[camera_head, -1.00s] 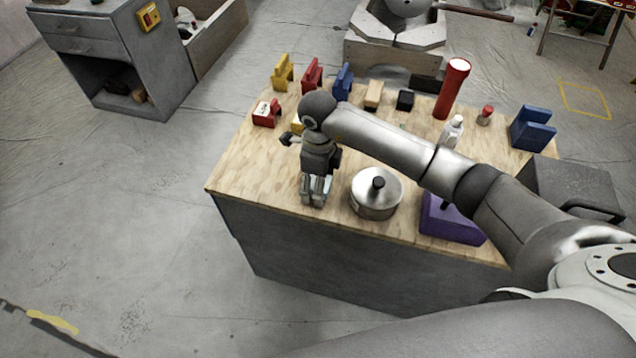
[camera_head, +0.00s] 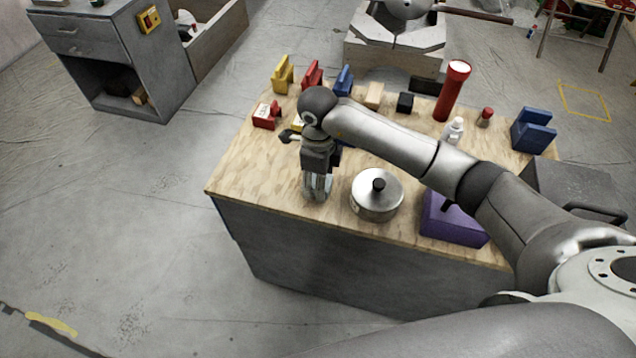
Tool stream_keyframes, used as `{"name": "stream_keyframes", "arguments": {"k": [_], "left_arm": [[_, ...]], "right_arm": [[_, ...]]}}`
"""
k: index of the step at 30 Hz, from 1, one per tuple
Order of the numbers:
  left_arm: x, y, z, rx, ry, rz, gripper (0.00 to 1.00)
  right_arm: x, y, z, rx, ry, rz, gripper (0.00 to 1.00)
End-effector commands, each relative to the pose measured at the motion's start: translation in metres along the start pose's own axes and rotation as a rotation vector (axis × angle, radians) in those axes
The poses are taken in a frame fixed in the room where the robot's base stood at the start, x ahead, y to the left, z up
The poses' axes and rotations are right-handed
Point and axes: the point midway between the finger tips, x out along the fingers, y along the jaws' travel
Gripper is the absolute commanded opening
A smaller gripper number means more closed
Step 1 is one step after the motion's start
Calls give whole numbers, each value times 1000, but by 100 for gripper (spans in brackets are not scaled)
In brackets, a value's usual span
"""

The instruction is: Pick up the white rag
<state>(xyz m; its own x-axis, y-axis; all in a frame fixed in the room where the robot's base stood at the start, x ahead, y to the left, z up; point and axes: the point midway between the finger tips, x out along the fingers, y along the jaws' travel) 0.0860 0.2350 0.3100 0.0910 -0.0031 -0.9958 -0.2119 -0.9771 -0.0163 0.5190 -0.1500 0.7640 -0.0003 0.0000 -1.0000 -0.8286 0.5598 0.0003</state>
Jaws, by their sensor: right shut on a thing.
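My right gripper (camera_head: 318,188) points down over the front left part of the wooden table top (camera_head: 243,172). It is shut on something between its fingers. What it holds is mostly hidden by the fingers, and I cannot clearly make out a white rag. My left gripper is not in view.
A metal pot with a lid (camera_head: 377,196) stands just right of the gripper, and a purple block (camera_head: 452,220) is beyond it. A red flashlight (camera_head: 452,92), a white bottle (camera_head: 453,131) and a blue block (camera_head: 533,130) stand farther back. Coloured blocks line the back edge.

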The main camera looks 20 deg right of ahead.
Motion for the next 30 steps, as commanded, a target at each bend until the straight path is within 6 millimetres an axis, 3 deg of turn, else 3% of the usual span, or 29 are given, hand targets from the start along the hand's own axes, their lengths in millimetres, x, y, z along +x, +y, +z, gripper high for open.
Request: {"name": "stream_keyframes", "arguments": {"k": [4, 13, 21, 30], "left_arm": [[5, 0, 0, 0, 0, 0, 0], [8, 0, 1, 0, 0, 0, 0], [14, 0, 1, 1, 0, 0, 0], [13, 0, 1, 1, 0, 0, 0]], "right_arm": [[-22, 2, 0, -4, -2, -2, 26], [-82, 51, -13, -7, -5, -6, 26], [-103, 104, -27, -6, -2, -3, 26], [-117, 133, -35, -1, -1, -2, 26]]}}
